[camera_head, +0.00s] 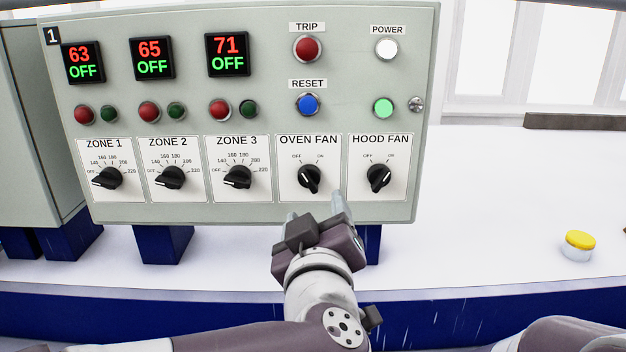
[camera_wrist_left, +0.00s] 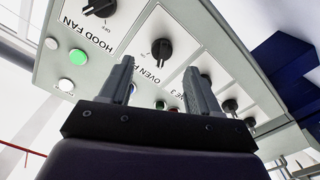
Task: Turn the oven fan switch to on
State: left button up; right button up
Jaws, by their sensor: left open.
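The oven fan switch (camera_head: 310,179) is a black rotary knob on a white plate low on the grey control panel (camera_head: 270,75), with OFF marked at upper left and ON at upper right. Its pointer appears tilted up-left, towards OFF. It also shows in the left wrist view (camera_wrist_left: 162,48), ahead of the fingers. My left gripper (camera_head: 314,206) is open and empty, just below and in front of this switch, and does not appear to hold it. Its two fingers show apart in the left wrist view (camera_wrist_left: 158,66). My right gripper is out of view.
The hood fan knob (camera_head: 379,178) is close on the right and the zone 3 knob (camera_head: 237,177) on the left. Trip (camera_head: 307,49) and reset (camera_head: 308,104) buttons sit above. A yellow-lidded jar (camera_head: 578,246) stands on the white table at right, with free room around it.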

aim_at(311, 186)
pick_arm(q)
jog(key=w, duration=0.1)
jog(key=w+p, duration=0.1)
jog(key=w, duration=0.2)
jog(key=shift+w+d+r, duration=0.25)
jog(key=shift+w+d, duration=0.05)
jog(key=shift+w, duration=0.05)
jog(key=w+a+p, duration=0.1)
jog(key=w+a, duration=0.1)
jog(key=shift+w+a, duration=0.25)
jog(key=shift+w, duration=0.15)
jog(key=shift+w+d+f, duration=0.2)
jog(key=shift+w+d, duration=0.3)
jog(key=shift+d, duration=0.35)
jog(key=shift+s+a, duration=0.1)
jog(key=shift+a, duration=0.25)
jog(key=c, duration=1)
jog(key=shift+d+r, duration=0.1)
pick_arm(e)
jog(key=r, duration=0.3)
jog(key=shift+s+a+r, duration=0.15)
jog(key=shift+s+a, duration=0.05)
